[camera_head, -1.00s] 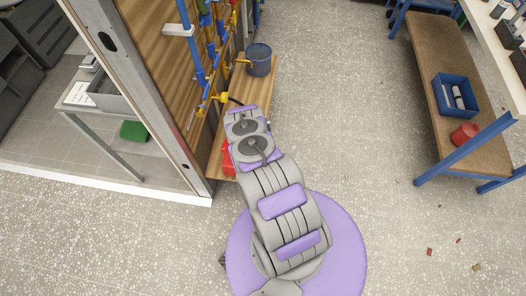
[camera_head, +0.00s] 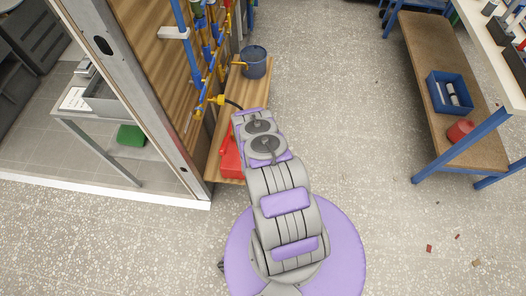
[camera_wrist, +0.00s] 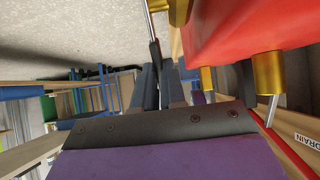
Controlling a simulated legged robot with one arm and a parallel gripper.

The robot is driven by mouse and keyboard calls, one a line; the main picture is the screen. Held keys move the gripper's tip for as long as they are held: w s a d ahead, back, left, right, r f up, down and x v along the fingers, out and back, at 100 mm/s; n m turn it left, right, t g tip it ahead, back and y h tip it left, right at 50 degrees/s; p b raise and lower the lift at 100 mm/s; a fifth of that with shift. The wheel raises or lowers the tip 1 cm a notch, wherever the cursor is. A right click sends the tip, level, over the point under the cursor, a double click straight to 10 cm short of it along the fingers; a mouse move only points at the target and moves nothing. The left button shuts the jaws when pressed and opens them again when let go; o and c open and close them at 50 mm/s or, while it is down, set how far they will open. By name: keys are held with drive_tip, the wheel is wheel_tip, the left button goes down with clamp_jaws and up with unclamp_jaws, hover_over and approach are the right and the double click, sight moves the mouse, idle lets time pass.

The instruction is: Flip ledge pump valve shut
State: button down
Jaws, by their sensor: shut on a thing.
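The red pump (camera_head: 232,160) sits on the wooden ledge by the pipe wall, partly behind my arm in the head view. In the wrist view the pump's red body (camera_wrist: 260,28) fills the upper right, with brass fittings (camera_wrist: 268,76) below it. A valve lever (camera_wrist: 154,50), a thin silver rod with a dark end, hangs from brass at the top. My gripper (camera_wrist: 160,75) has its dark fingers around the lever's dark end, closed on it. The exact contact is hard to see. My gripper is hidden behind the arm in the head view.
A blue bucket (camera_head: 254,62) stands farther back on the ledge (camera_head: 262,88). Blue and yellow pipes (camera_head: 190,50) run up the wooden wall. A label reading "DRAIN" (camera_wrist: 307,141) is at the wrist view's right. Open floor (camera_head: 345,120) lies right of the ledge, before a bench (camera_head: 440,70).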

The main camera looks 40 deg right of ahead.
drive_tip(key=c, duration=1.2)
unclamp_jaws()
drive_tip(key=shift+a, duration=0.1)
drive_tip(key=shift+s+r, duration=0.1)
drive_tip(key=p+v, duration=0.5)
drive_tip(key=v, duration=1.2)
drive_tip(key=shift+a, duration=0.15)
